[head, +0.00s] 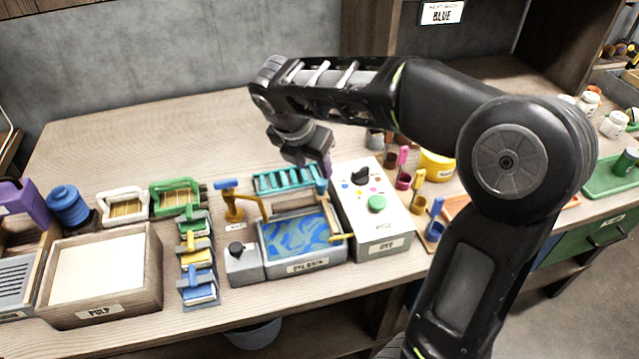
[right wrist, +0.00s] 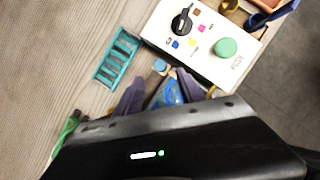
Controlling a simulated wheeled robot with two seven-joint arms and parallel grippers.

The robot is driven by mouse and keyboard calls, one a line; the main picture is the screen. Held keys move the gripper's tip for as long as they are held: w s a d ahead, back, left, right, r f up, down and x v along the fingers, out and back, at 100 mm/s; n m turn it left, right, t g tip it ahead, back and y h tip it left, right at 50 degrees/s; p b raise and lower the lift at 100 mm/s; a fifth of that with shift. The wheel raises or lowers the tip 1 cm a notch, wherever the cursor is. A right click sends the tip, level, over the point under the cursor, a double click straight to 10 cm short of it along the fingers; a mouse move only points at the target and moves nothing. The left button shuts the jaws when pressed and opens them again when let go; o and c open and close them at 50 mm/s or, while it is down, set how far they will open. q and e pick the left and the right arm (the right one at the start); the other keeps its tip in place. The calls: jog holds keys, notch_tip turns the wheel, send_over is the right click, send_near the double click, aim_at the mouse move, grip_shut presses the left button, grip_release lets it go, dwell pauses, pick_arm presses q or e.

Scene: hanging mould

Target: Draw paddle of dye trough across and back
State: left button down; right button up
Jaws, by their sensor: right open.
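The dye trough (head: 280,271) is a grey basin with a swirled blue surface, in the middle of the bench in the head view. A small part of its blue surface shows between my fingers in the right wrist view (right wrist: 172,92). A blue knob (right wrist: 160,66) stands just beyond my fingertips; I cannot tell if it belongs to the paddle. A yellow handle (head: 340,237) sits at the trough's right edge. My right gripper (head: 322,168) is open, pointing down above the trough's back right corner. It also shows in the right wrist view (right wrist: 160,88). My left gripper is out of view.
A white dye box (head: 385,228) with a green button and black dial stands right of the trough. A teal rack (head: 285,180) lies behind it. A pulp tray (head: 100,310) is further left.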

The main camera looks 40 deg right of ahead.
aim_at(321, 182)
jog(key=shift+x, duration=3.9)
jog(key=shift+c, duration=0.3)
grip_shut()
